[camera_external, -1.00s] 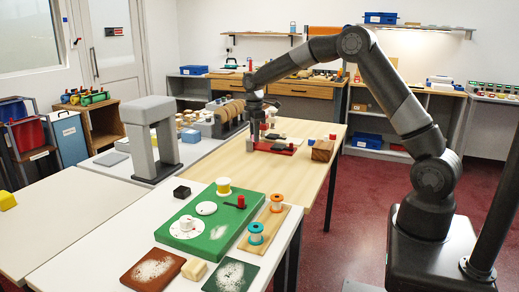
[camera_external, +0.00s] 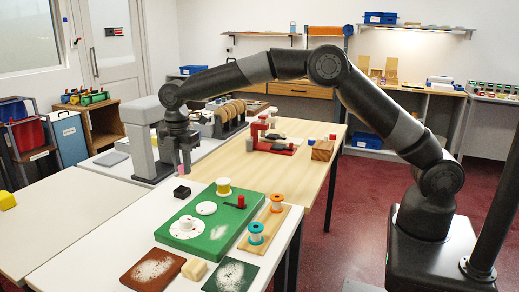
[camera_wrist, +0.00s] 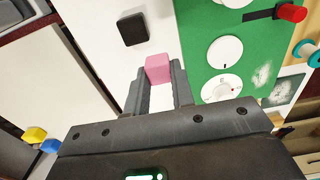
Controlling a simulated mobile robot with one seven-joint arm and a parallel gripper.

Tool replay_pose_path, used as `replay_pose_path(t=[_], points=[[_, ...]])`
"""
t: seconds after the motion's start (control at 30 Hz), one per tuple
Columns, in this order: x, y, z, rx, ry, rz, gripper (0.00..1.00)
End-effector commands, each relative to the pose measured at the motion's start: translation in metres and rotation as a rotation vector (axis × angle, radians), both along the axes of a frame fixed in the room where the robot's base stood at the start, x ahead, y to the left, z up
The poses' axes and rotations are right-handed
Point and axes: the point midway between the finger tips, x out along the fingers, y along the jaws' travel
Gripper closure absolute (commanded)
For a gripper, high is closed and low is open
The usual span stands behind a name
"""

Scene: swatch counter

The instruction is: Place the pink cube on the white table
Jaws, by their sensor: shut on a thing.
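My gripper (camera_external: 182,165) is in the air near the far end of the white table (camera_external: 130,222). In the wrist view, my gripper (camera_wrist: 158,82) is shut on the pink cube (camera_wrist: 158,68), held between its fingertips. The white table (camera_wrist: 90,22) shows below and to the left of the cube there, with bare surface. The cube appears above the table, apart from it.
A black block (camera_external: 181,193) sits on the white table beside a green board (camera_external: 215,232) with discs and a red-knobbed lever. A grey post-like stand (camera_external: 152,140) is close to my gripper on the left. A wooden table (camera_external: 290,180) stands behind.

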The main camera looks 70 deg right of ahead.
Motion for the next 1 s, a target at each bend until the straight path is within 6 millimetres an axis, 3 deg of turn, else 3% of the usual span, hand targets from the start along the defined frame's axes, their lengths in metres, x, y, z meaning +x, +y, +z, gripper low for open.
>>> replay_pose_path(t=[0.3,0.43,0.63,0.9,1.0], points=[[0.012,0.071,-0.045,-0.001,0.001,0.002,0.99],[0.015,0.089,-0.055,0.000,0.000,0.000,0.99],[0.017,0.097,-0.063,-0.001,0.000,-0.002,0.99],[0.017,0.096,-0.098,-0.001,0.001,-0.002,0.99],[0.017,0.096,-0.100,-0.001,0.000,-0.002,0.99]])
